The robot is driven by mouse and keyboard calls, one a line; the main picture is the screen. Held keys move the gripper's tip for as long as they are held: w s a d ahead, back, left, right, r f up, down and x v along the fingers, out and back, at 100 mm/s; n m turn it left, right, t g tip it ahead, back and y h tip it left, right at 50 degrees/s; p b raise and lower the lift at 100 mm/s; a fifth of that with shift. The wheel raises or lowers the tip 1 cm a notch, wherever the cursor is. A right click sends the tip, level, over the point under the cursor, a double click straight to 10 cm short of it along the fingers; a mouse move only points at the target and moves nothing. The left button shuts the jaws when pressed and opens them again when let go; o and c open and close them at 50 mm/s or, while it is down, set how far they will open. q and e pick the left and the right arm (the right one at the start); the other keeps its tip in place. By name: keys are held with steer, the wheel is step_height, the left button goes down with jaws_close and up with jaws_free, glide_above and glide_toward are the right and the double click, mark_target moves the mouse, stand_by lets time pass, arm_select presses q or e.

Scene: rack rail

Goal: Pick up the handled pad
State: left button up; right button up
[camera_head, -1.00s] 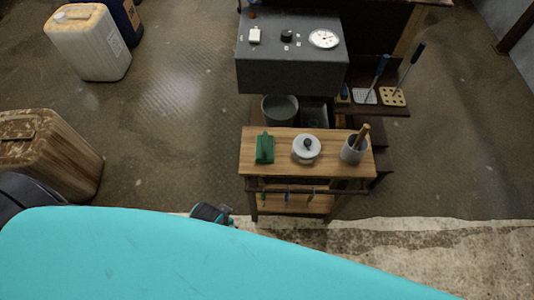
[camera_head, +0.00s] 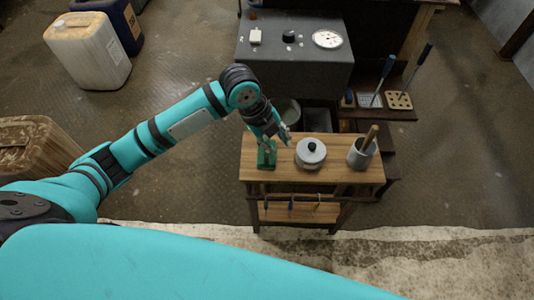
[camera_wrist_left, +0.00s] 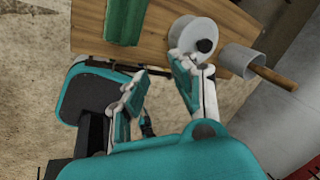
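The handled pad appears to be the green block (camera_head: 266,157) on the left part of the small wooden table (camera_head: 330,180). Its upper part is partly covered by my gripper in the head view. In the wrist view the green pad (camera_wrist_left: 125,22) lies at the top edge, cut off by the frame, beyond the fingertips. My left gripper (camera_head: 276,140) hangs over the far side of the pad. In the wrist view its fingers (camera_wrist_left: 157,76) are apart with nothing between them. My right gripper is not in view.
A lidded grey pot (camera_head: 310,155) stands right of the pad, and a grey cup (camera_head: 361,154) with a wooden handle stands further right. A dark console (camera_head: 295,65) with a gauge rises behind. Jerry cans (camera_head: 87,50) stand at the left.

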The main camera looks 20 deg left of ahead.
arm_select(q)
steer(key=w+a+r+m+g+y, duration=0.1)
steer(key=w+a+r+m, duration=0.1)
steer(key=a+r+m, duration=0.5)
steer(key=b, duration=0.1)
glide_above(268, 161)
steer(key=w+a, duration=0.2)
steer(key=w, duration=0.1)
step_height(268, 161, down, 11)
steer(key=shift+w+a+r, duration=0.1)
steer(key=shift+r, duration=0.05)
steer(key=shift+a+x, duration=0.1)
steer(key=shift+x, duration=1.3)
steer(key=shift+a+x, duration=0.15)
steer(key=shift+x, duration=1.25)
jaws_close()
